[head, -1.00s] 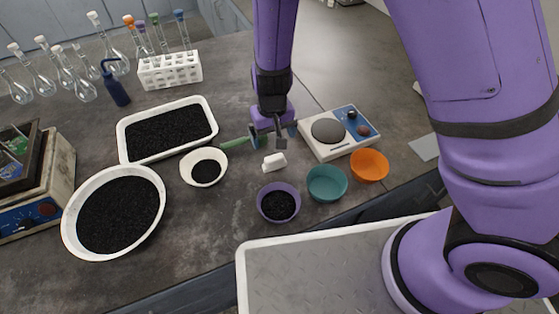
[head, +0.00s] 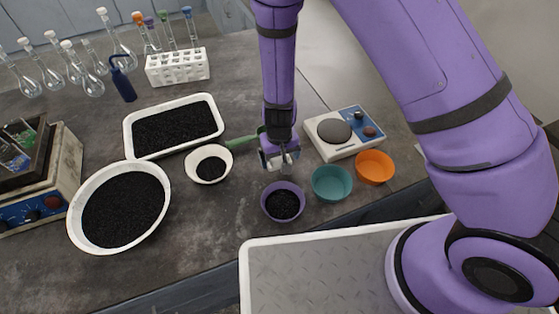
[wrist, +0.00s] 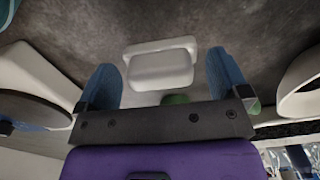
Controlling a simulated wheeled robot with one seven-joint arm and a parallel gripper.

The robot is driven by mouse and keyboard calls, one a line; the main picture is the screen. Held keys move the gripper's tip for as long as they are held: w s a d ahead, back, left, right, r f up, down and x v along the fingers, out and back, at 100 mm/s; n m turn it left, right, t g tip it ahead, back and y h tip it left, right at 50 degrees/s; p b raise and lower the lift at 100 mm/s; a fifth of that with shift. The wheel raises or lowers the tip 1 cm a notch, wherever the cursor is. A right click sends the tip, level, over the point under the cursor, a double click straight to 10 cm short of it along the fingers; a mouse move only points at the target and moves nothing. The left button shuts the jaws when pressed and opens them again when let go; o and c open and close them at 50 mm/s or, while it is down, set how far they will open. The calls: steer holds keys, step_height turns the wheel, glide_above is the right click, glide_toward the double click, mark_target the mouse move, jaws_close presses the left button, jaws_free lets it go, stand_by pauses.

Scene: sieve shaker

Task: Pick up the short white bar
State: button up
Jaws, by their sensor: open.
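The short white bar (wrist: 160,68) lies on the dark bench in the wrist view, with a raised block on a wider base. My gripper (wrist: 161,60) is open, with one blue finger to the left of the bar and the other to the right, gaps showing on both sides. In the head view my gripper (head: 281,167) points down over the bench behind the purple bowl (head: 282,202). There it largely hides the bar.
A white bowl (head: 193,164) and a green handle (head: 242,140) are left of my gripper. A hotplate-like device (head: 343,132), a teal bowl (head: 332,183) and an orange bowl (head: 375,167) stand to its right. A white tray (head: 219,127) of black grains lies further left.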

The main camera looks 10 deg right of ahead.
steer(key=shift+f, duration=0.1)
steer(key=c, duration=1)
